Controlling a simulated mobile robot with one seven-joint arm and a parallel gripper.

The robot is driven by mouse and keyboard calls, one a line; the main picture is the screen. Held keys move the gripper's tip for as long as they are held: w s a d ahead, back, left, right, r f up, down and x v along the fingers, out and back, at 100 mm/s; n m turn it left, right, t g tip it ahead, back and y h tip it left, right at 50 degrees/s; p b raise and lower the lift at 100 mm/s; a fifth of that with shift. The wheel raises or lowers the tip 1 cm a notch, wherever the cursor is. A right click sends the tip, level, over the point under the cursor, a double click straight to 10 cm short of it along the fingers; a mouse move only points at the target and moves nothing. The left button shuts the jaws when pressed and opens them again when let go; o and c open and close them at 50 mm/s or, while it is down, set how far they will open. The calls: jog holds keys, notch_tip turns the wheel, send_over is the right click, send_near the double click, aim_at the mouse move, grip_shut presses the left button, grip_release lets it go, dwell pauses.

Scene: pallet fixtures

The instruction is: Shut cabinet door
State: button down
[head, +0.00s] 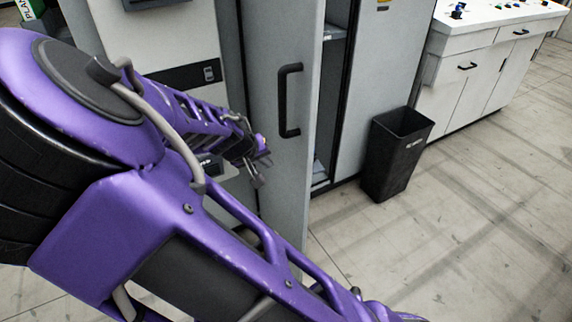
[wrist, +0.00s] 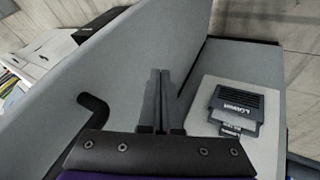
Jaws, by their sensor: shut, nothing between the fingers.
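The grey cabinet door (head: 300,180) stands open in the head view, with a black bar handle (head: 289,100) on its face. The cabinet's dark interior with shelves (head: 330,95) shows to its right. My gripper (head: 260,174) is shut and empty, beside the door's left edge and below handle height in the head view. In the wrist view the shut fingers (wrist: 159,78) point toward the grey door panel (wrist: 140,50). The handle (wrist: 92,108) shows left of them, partly hidden by my gripper. I cannot tell whether the fingers touch the door.
A black bin (head: 396,152) stands right of the cabinet. A white console with drawers (head: 470,72) is at the back right. A pale panel with a dark labelled box (wrist: 237,103) is right of my fingers. The tiled floor (head: 450,240) is clear on the right.

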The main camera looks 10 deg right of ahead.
aim_at(294, 169)
jog(key=shift+w+d+f+b, duration=0.3)
jog(key=shift+w+d+f, duration=0.45)
jog(key=shift+d+f, duration=0.35)
jog(key=shift+w+d+f+b, duration=0.3)
jog(key=shift+w+d+f, duration=0.4)
jog(key=shift+d+f, duration=0.35)
jog(key=shift+w+d+f+b, duration=0.3)
jog(key=shift+w+d+f, duration=0.5)
jog(key=shift+d, duration=0.45)
jog(key=shift+d, duration=0.15)
